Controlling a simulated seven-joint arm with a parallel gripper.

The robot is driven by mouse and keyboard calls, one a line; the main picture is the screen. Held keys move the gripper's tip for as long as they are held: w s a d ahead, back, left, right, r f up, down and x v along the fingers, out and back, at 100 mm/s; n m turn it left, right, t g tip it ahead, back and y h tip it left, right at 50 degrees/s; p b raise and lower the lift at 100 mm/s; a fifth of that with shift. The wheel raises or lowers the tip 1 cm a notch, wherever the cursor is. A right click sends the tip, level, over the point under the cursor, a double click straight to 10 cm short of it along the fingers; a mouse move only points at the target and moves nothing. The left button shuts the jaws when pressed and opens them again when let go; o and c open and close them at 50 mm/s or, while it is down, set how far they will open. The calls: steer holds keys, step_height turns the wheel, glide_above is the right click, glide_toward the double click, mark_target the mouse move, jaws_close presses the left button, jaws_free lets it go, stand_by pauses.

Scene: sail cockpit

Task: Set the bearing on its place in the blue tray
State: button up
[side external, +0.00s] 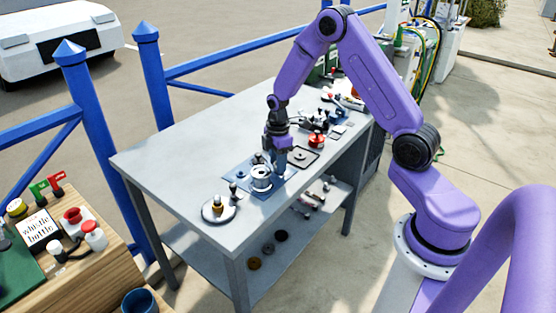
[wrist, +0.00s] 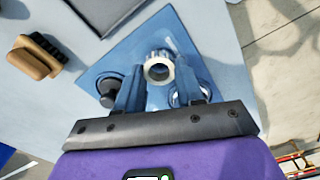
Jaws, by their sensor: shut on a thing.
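The blue tray (side external: 283,181) lies flat on the grey workbench; it also shows in the wrist view (wrist: 112,60). My gripper (side external: 280,163) points down over the tray. In the wrist view my gripper (wrist: 160,84) has its two blue fingers shut on the bearing (wrist: 150,72), a pale ring with a dark hole. Whether the bearing touches the tray is hidden. A silver cylindrical part (side external: 261,178) stands on the tray beside the gripper. A dark round knob (wrist: 107,87) shows left of the fingers. A shiny round part is partly hidden behind the right finger.
A round plate with small parts (side external: 219,209) sits near the bench's front left. A dark square tray (side external: 304,157) and a red part (side external: 317,140) lie to the right. A brown block (wrist: 35,57) lies left of the blue tray. The bench's left end is clear.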

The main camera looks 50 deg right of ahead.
steer(key=shift+f, duration=0.4)
steer(key=o, duration=0.8)
steer(key=shift+c, duration=0.2)
step_height(320, 180, up, 11)
stand_by(0.8)
